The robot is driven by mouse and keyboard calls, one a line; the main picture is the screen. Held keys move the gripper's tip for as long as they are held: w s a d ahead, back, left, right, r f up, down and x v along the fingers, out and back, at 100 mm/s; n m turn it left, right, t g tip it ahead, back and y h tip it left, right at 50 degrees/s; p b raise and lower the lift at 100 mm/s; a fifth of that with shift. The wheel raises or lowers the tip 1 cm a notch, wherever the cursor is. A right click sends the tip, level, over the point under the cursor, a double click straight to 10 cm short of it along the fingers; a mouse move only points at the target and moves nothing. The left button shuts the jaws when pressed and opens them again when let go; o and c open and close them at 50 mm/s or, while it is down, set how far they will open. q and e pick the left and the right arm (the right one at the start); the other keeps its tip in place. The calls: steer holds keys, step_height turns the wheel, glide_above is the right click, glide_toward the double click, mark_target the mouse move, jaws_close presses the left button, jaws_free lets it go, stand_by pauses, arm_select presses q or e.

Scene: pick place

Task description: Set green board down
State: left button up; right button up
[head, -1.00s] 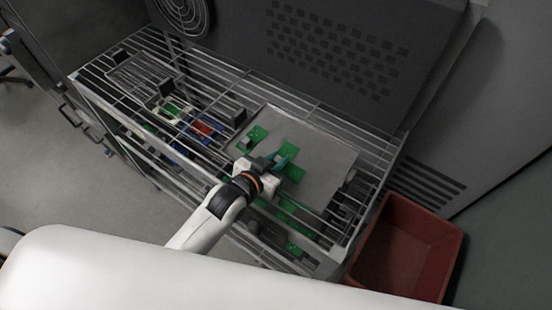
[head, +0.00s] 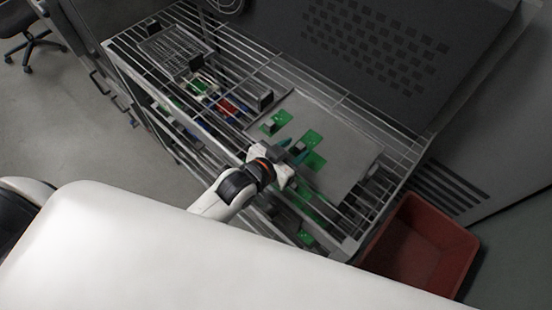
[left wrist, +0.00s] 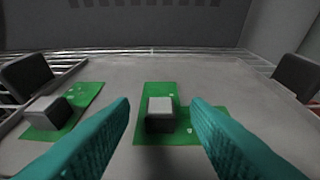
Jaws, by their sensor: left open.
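A green board (head: 312,139) with a grey block on it lies on the flat grey tray (head: 345,150) on the wire rack. In the left wrist view this green board (left wrist: 180,124) lies flat between and just beyond my two teal fingers. My left gripper (head: 291,150) is open, at the near edge of this board, with nothing between its fingertips. A second green board (head: 275,121) with a grey block lies to the left on the tray; it also shows in the left wrist view (left wrist: 84,96). My right gripper is not in view.
The wire rack (head: 240,70) holds a small wire basket (head: 172,45), a white-framed green part (head: 203,84) and red and blue parts (head: 232,106) at left. A red bin (head: 425,245) stands at right. A dark panel rises behind. The tray's right side is bare.

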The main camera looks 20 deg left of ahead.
arm_select(q)
steer(key=b+v, duration=0.1)
steer(key=v, duration=0.7)
steer(key=shift+s+a, duration=0.15)
steer(key=shift+s, duration=0.1)
steer(key=shift+s+a+r, duration=0.2)
steer(key=shift+s+r, duration=0.15)
steer(key=shift+s, duration=0.1)
